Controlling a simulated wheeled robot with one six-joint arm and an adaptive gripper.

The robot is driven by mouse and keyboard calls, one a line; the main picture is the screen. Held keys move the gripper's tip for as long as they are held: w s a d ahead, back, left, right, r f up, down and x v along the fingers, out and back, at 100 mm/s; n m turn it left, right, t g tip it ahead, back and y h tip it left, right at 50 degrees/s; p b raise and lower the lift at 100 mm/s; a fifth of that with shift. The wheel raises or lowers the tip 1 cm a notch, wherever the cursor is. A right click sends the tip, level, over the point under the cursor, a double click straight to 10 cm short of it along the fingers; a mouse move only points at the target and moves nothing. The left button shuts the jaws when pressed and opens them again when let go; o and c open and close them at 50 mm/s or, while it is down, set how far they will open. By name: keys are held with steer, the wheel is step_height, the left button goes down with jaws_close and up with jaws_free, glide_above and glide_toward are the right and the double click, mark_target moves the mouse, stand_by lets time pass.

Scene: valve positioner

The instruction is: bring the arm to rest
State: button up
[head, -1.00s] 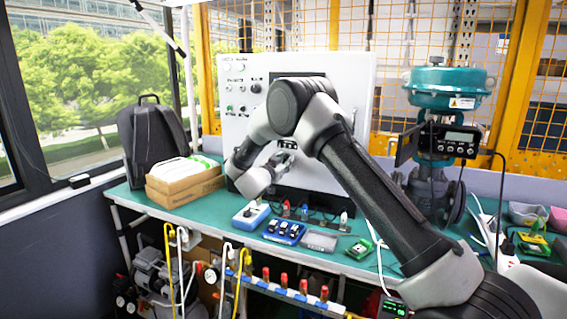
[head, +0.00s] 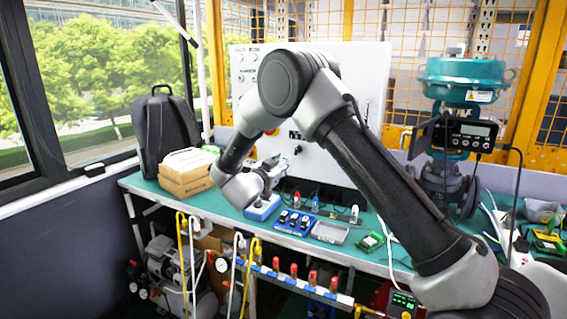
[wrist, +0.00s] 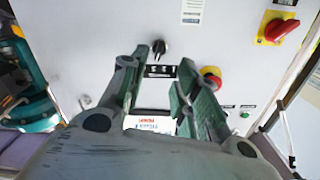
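My arm is raised and bent in front of the white control cabinet. In the head view my gripper (head: 272,168) is small and partly hidden by my wrist, above the back of the green bench (head: 385,262). In the wrist view my gripper (wrist: 162,62) has its two fingers spread apart, with nothing held between them. The cabinet face (wrist: 105,30) shows beyond and between the fingers, with a black knob (wrist: 160,47) near the tips. A white label with red print (wrist: 150,122) shows in the gap.
A blue tray (head: 295,222), a grey tray (head: 330,233) and a green board (head: 370,243) lie on the bench. The valve with its teal actuator (head: 463,72) stands at right. Cardboard boxes (head: 185,182) and a backpack (head: 165,128) are at left.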

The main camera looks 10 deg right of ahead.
step_height(320, 180, up, 10)
steer(key=w+d+n+t+y, duration=0.1)
steer(key=w+d+n+y, duration=0.15)
steer(key=y, duration=0.35)
steer(key=s+d+r+n+g+y, duration=0.1)
steer(key=s+d+r+n+y, duration=0.2)
steer(key=s+r+n+y, duration=0.4)
steer(key=s+d+f+g, duration=0.2)
steer(key=s+d, duration=0.3)
steer(key=s, duration=0.9)
steer(key=s+d+f+g+h, duration=0.1)
steer(key=s+d+g, duration=0.4)
steer(key=s, duration=0.9)
steer(key=s+d+f+g+h, duration=0.1)
steer(key=s+d+f+g, duration=0.2)
steer(key=s, duration=1.1)
steer(key=d, duration=0.3)
steer(key=shift+s+d+n, duration=0.15)
steer(key=shift+s+n, duration=0.2)
steer(key=shift+s, duration=0.05)
